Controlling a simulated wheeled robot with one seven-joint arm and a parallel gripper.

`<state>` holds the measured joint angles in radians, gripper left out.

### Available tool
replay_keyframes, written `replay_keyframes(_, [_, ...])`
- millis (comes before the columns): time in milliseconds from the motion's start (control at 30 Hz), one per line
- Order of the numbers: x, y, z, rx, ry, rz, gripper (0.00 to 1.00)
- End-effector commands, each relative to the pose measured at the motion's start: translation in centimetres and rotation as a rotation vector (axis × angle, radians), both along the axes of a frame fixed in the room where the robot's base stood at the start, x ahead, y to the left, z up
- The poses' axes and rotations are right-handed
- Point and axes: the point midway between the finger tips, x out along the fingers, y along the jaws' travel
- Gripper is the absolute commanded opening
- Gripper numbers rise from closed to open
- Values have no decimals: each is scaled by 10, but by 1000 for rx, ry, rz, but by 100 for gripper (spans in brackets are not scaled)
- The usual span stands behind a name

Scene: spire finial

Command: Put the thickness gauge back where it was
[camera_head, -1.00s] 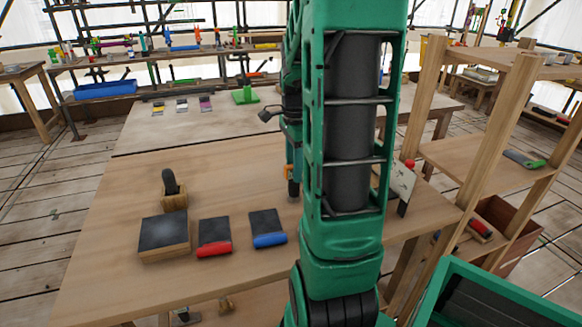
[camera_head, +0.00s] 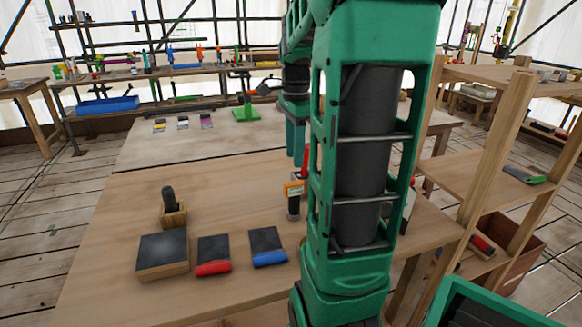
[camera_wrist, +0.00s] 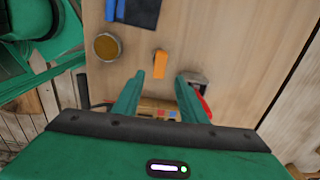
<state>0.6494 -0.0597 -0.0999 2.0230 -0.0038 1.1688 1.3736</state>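I cannot tell for sure which object is the thickness gauge. A small orange-topped tool with a pale label (camera_head: 294,190) stands on the wooden bench (camera_head: 110,215), left of my arm. An orange piece (camera_wrist: 160,65) lies just beyond my fingertips in the wrist view, probably the same tool. My gripper (camera_wrist: 163,76) is open, its two green fingers apart with nothing clearly held between them. A red curved part with a dark end (camera_wrist: 205,100) lies beside the right finger.
A dark-topped block (camera_head: 163,252), a red-handled plate (camera_head: 213,268) and a blue-handled plate (camera_head: 268,258) lie at the bench's front. A black-handled tool stands in a wooden holder (camera_head: 173,215). A round amber-topped item (camera_wrist: 107,46) is near the gripper. Wooden shelves (camera_head: 490,160) stand right.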

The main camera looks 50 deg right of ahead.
Motion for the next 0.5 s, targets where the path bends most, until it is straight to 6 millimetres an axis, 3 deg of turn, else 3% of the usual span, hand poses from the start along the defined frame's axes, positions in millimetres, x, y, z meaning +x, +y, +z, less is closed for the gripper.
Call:
replay_keyframes(267, [-5,11,13,0,-1,71,38])
replay_keyframes(367, [-16,33,6,-1,0,227,38])
replay_keyframes(500, [-43,74,-10,0,0,558,38])
